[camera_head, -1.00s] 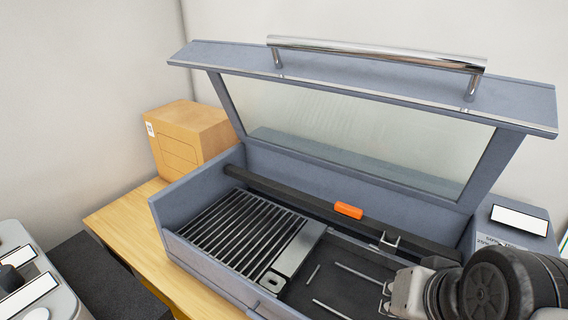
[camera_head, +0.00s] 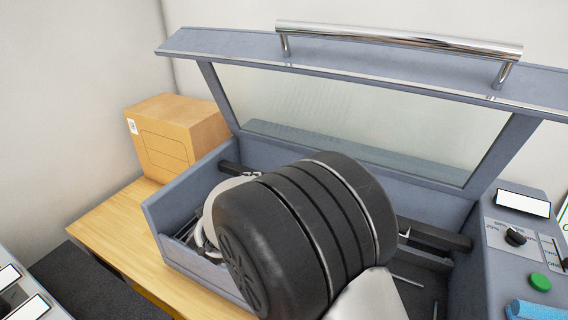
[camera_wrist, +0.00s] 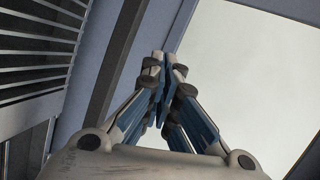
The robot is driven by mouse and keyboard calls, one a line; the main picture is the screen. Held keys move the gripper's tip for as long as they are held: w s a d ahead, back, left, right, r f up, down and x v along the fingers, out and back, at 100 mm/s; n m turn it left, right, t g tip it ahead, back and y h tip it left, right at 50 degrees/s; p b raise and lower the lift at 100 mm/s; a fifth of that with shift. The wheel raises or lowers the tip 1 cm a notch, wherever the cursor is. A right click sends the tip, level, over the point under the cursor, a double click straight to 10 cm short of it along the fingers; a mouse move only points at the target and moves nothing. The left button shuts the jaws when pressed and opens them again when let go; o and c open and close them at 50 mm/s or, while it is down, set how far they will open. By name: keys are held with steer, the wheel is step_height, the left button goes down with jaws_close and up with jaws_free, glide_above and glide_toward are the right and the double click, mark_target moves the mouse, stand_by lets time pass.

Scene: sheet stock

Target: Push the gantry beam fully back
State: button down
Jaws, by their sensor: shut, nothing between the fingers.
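The gantry beam (camera_head: 434,234) is a dark bar running across the inside of the open grey-blue machine, near its back wall. In the head view my arm covers its middle; only its two ends show. In the wrist view the beam (camera_wrist: 113,62) runs diagonally to the left of my gripper (camera_wrist: 165,62), with the slatted bed beyond it. My gripper is shut and empty, its fingertips close together. In the wrist view the fingertips appear beside the beam, on the lid side; I cannot tell whether they touch it. The orange block on the beam is hidden.
The lid (camera_head: 215,85) with its chrome handle (camera_head: 400,38) stands open above the bed. A cardboard box (camera_head: 178,135) sits at left on the wooden table (camera_head: 120,225). A control panel with a black knob (camera_head: 515,237) and a green button (camera_head: 540,282) is at right.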

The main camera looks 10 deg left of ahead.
steer(key=s+f+m+h, duration=0.1)
steer(key=s+f, duration=0.1)
steer(key=f, duration=0.1)
steer(key=s+a+f+m+t+h, duration=0.1)
steer(key=s+f+m+h, duration=0.1)
steer(key=f, duration=0.1)
steer(key=s+a+f+m+h, duration=0.1)
steer(key=s+f+h, duration=0.1)
steer(key=f, duration=0.1)
steer(key=shift+s+m+t, duration=0.15)
steer(key=shift+m+t, duration=0.15)
steer(key=shift+m, duration=0.1)
steer(key=shift+s+f+h, duration=0.15)
steer(key=shift+h, duration=0.15)
steer(key=b+x, duration=0.2)
steer(key=x, duration=1.2)
steer(key=shift+d, duration=0.15)
steer(key=b+x, duration=0.4)
steer(key=x, duration=0.4)
steer(key=shift+r, duration=0.25)
